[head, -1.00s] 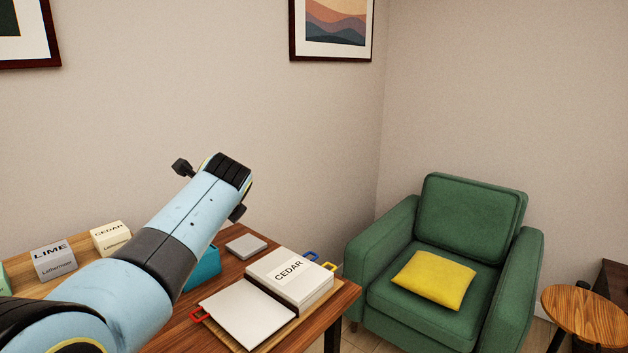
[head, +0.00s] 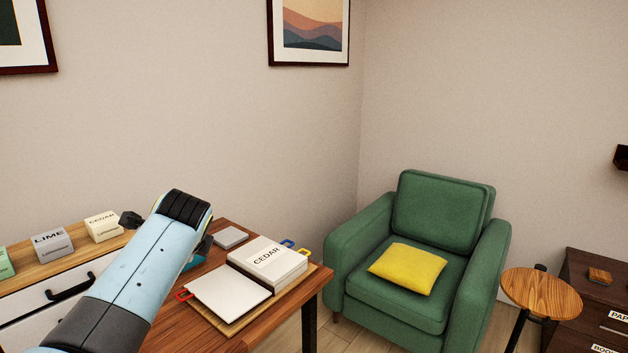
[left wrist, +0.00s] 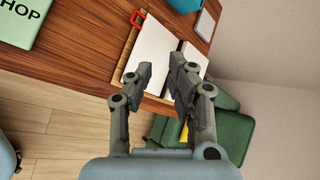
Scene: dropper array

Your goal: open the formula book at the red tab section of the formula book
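The formula book lies open on a wooden board on the table. Its left side is a blank white leaf (head: 228,296) with a red tab (head: 183,294) sticking out at the left. Its right side is a thicker block labelled CEDAR (head: 268,260), with a blue tab (head: 288,243) and a yellow tab (head: 304,252) at its far edge. In the left wrist view, the red tab (left wrist: 138,17) and white leaf (left wrist: 154,50) lie beyond my left gripper (left wrist: 160,72). That gripper is open and empty, apart from the book. My right gripper is out of view.
The wooden table (head: 236,342) also holds a grey slab (head: 231,237) behind the book. LIME (head: 52,246) and CEDAR (head: 103,227) blocks stand on a cabinet at left. A green armchair (head: 345,255) stands just right of the table. A round side table (head: 541,291) is farther right.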

